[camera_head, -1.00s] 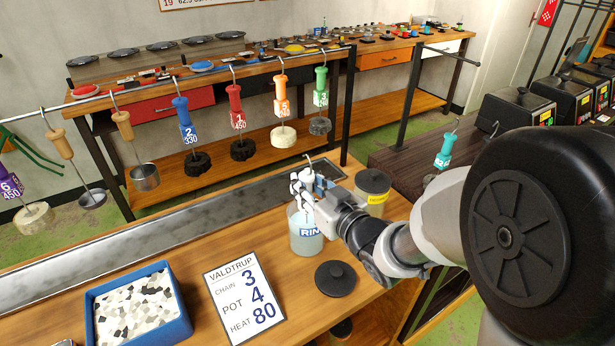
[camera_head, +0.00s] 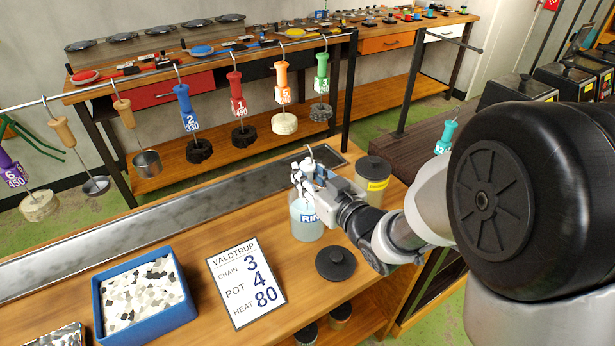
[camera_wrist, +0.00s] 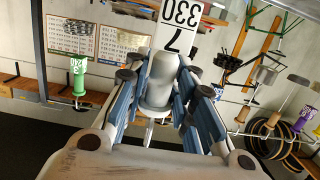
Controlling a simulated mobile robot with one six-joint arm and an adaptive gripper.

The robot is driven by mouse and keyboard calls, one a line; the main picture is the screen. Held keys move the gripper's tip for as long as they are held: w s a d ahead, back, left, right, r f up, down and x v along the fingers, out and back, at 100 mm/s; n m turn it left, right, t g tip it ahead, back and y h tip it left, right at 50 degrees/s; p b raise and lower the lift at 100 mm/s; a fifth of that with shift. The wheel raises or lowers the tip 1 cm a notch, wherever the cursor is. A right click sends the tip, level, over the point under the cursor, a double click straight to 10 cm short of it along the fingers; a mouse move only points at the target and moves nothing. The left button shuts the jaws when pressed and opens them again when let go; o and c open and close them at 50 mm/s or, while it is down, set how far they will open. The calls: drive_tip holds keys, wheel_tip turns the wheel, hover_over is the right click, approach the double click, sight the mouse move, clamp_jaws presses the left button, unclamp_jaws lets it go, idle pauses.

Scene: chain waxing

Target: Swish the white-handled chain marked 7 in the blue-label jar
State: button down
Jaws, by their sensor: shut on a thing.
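My gripper (camera_head: 308,179) is shut on the white handle (camera_head: 299,174) of a chain, just above the blue-label jar (camera_head: 306,226). The wrist view shows the white handle (camera_wrist: 159,82) between the blue-grey fingers (camera_wrist: 160,95), with a label marked 7 and 330 (camera_wrist: 180,22). The handle looks roughly upright, its hook at the top. The jar is open and stands on the wooden bench, with a pale content inside; its label is partly readable as "RIN". I cannot clearly see the chain's lower end or how deep it sits in the jar.
A lidded jar with a yellow label (camera_head: 373,181) stands close to the right. A loose black lid (camera_head: 335,263) lies in front. A blue tray of chips (camera_head: 189,312) and a printed card (camera_head: 247,283) lie left. Several handled tools hang from the rail (camera_head: 215,57) behind.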

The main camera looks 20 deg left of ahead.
drive_tip(key=shift+r, duration=0.85)
wheel_tip(320, 180, down, 4)
drive_tip(key=shift+r+b, duration=0.1)
drive_tip(key=shift+b, duration=0.9)
drive_tip(key=shift+r+p, duration=5.1)
drive_tip(key=shift+r, duration=2.25)
drive_tip(key=shift+d+f, duration=0.1)
